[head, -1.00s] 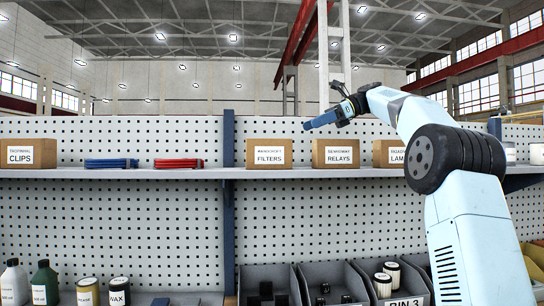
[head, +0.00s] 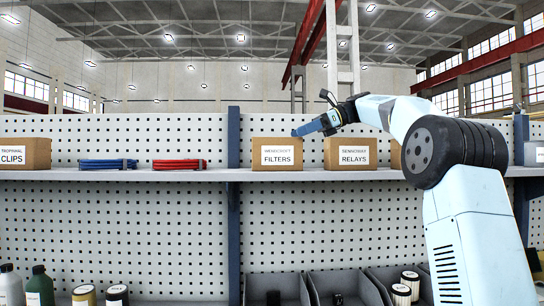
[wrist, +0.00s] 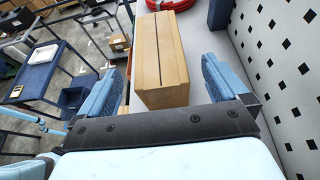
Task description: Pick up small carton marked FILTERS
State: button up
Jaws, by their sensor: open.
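The small brown carton marked FILTERS (head: 277,154) stands upright on the shelf, just right of the blue upright post. My gripper (head: 303,130) is at the carton's top right corner in the head view, with its blue fingers pointing left. In the wrist view the carton (wrist: 160,62) lies ahead, between the lines of the two open blue fingers. The gripper (wrist: 160,82) is open and empty. The carton's near end shows close to the gap between the fingertips; whether a finger touches it I cannot tell.
A carton marked RELAYS (head: 351,154) stands to the right on the same shelf (head: 220,175). Red (head: 180,164) and blue (head: 108,164) flat items lie left of the post. The perforated back panel (wrist: 285,70) runs close along the gripper's right side in the wrist view.

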aim_at(284, 138)
jog(key=shift+x, duration=3.25)
jog(key=c, duration=1.3)
